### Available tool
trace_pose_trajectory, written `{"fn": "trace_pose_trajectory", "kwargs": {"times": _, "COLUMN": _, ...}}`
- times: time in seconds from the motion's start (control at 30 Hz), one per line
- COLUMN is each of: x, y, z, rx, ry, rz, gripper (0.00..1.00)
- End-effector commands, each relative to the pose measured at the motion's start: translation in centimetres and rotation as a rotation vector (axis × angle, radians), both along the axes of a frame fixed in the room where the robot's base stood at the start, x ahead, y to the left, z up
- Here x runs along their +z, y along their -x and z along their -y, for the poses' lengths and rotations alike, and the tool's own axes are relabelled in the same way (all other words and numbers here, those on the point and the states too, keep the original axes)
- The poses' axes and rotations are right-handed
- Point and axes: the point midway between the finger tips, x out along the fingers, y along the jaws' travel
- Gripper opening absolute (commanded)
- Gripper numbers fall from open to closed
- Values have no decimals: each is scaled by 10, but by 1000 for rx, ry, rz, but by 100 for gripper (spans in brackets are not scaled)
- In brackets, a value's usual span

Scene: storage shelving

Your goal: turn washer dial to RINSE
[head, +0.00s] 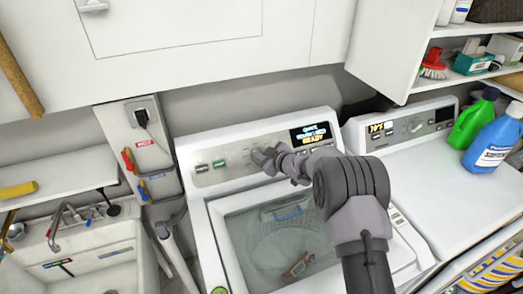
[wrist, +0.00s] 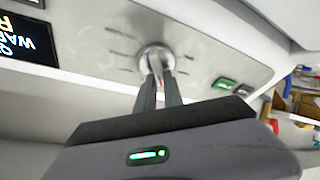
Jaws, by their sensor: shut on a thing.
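The washer (head: 208,238) stands in the middle of the head view, with a glass lid and a grey control panel along its back. The washer dial (wrist: 153,53) is a round silver knob on that panel, with short marks around it in the wrist view. My gripper (wrist: 158,72) reaches the dial, its two dark fingers shut on the knob. In the head view my gripper (head: 262,158) covers most of the dial. The washer display (head: 312,134) is lit, with text partly readable as "WARM" and "READY". The dial's marked position cannot be read.
A dryer (head: 450,165) stands to the right with green (head: 473,122) and blue (head: 495,142) bottles on top. White cabinets (head: 200,30) hang above the washer. A sink (head: 85,240) is at the left. A green button (wrist: 224,84) sits on the panel beside the dial.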

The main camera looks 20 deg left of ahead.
Motion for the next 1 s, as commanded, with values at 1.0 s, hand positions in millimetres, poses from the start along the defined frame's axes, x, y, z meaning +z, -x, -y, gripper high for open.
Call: {"fn": "trace_pose_trajectory", "kwargs": {"times": 1.0, "x": -2, "y": 3, "z": 0, "rx": 497, "ry": 439, "rz": 332, "gripper": 0}}
